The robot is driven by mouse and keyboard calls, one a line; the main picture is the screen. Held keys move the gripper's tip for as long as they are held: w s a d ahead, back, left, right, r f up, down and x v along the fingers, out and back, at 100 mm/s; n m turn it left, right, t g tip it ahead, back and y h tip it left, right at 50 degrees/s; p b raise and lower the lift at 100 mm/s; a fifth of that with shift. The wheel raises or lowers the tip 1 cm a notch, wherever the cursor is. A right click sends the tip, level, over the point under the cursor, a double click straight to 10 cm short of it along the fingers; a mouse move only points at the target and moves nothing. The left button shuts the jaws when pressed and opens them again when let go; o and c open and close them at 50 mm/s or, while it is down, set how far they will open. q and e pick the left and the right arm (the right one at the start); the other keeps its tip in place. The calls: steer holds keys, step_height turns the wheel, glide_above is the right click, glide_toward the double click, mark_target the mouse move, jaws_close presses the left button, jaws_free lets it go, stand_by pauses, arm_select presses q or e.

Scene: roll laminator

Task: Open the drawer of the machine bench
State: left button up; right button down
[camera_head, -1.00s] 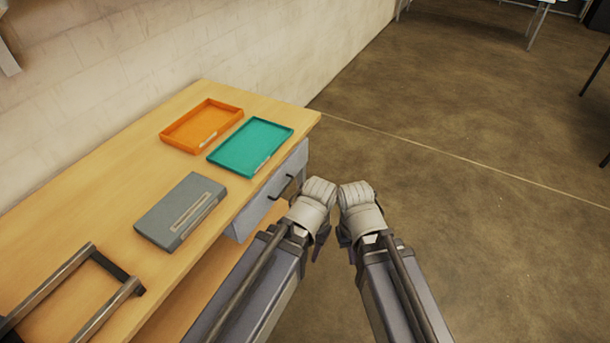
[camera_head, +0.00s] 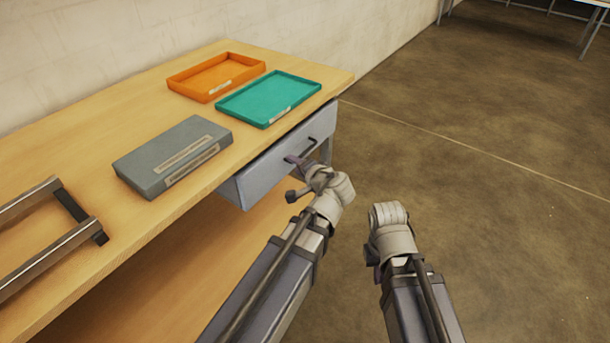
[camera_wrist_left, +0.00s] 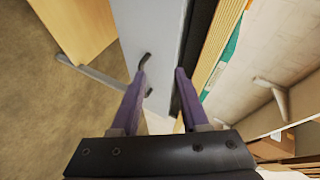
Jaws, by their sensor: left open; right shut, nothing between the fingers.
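The machine bench (camera_head: 85,130) has a light wooden top. Its grey drawer (camera_head: 262,177) sits under the front edge and looks closed, with a dark bar handle (camera_head: 312,141) on its front. My left gripper (camera_head: 293,177) is open in front of the drawer, close to the handle. In the left wrist view, my left gripper's (camera_wrist_left: 160,72) two purple fingers point at the grey drawer front (camera_wrist_left: 150,22). The dark handle (camera_wrist_left: 145,61) shows by the tip of the left finger; contact is unclear. My right gripper (camera_head: 388,214) is shut and empty over the floor, its fingers mostly hidden.
On the bench top stand an orange tray (camera_head: 180,88), a teal tray (camera_head: 268,117) and a grey box (camera_head: 150,180). A dark metal frame (camera_head: 75,212) is at the left. The floor (camera_head: 480,190) on the right is clear.

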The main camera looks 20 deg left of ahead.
arm_select(q)
steer(key=w+f+m+t+y+b, duration=0.1)
steer(key=w+f+m+t+b, duration=0.3)
steer(key=b, duration=0.5)
steer(key=m+t+h+b, duration=0.2)
steer(key=m+t+b, duration=0.25)
steer(key=b, duration=0.55)
glide_toward(305, 153)
steer(key=w, duration=0.3)
steer(key=shift+s+a, duration=0.15)
steer(key=shift+a, duration=0.25)
arm_select(e)
step_height(305, 153, down, 21)
steer(key=shift+f, duration=0.2)
arm_select(q)
steer(key=shift+g, duration=0.25)
steer(key=p+x, duration=0.1)
steer(key=x, duration=0.7)
steer(key=shift+s+r, duration=0.1)
arm_select(e)
steer(key=shift+r, duration=0.55)
arm_select(q)
jaws_close()
